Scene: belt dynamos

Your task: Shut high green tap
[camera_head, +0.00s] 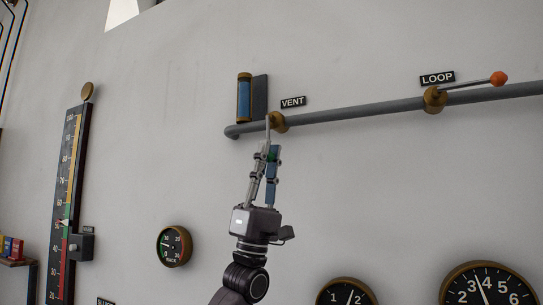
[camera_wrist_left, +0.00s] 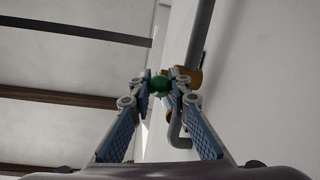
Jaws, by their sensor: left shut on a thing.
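The high green tap is the one under the VENT label. Its brass body (camera_head: 279,122) sits on the grey pipe, and its lever (camera_head: 267,130) hangs down across the pipe, ending in a green knob (camera_head: 272,154). My left gripper (camera_head: 270,152) reaches up from below and is shut on the green knob. In the left wrist view the green knob (camera_wrist_left: 160,83) sits between the fingertips (camera_wrist_left: 163,80), with the brass body (camera_wrist_left: 190,76) just behind. My right gripper is in neither view.
The grey pipe (camera_head: 360,110) runs along the wall to the LOOP tap (camera_head: 434,100), whose orange-knobbed lever lies along the pipe. A blue sight glass (camera_head: 244,98) stands at the pipe's left end. Gauges (camera_head: 174,246) and a tall scale (camera_head: 66,200) are on the wall. The wall around my gripper is clear.

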